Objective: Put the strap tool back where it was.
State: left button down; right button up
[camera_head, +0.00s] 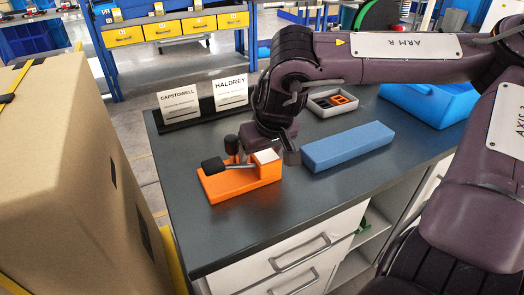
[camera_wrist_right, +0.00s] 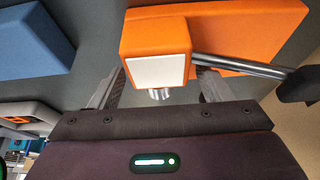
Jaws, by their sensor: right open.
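The orange strap tool (camera_head: 240,182) stands near the front left of the dark worktop, with a metal lever with a black grip and an upright black knob. Its raised block has a white face. My right gripper (camera_head: 272,152) is low over this block end, open. In the right wrist view the tool (camera_wrist_right: 228,35) fills the top, and its white-faced block lies between the two spread fingers. Whether the fingers touch it I cannot tell. The place it came from is not marked in these views. My left gripper is out of view.
A long blue block (camera_head: 347,147) lies right of the tool. Behind are a small grey tray (camera_head: 322,107) and a blue bin (camera_head: 432,103). Two signs, CAPSTOWELL (camera_head: 180,102) and HALDREY (camera_head: 231,92), stand at the back left. A big cardboard box (camera_head: 70,180) stands left of the worktop (camera_head: 195,235).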

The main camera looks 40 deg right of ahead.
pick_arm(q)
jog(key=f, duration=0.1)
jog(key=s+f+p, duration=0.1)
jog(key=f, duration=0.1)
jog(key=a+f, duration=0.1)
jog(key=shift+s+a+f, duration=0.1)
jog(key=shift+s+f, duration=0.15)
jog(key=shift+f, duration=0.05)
pick_arm(e)
jog(key=v, duration=1.2)
jog(key=shift+r, duration=0.1)
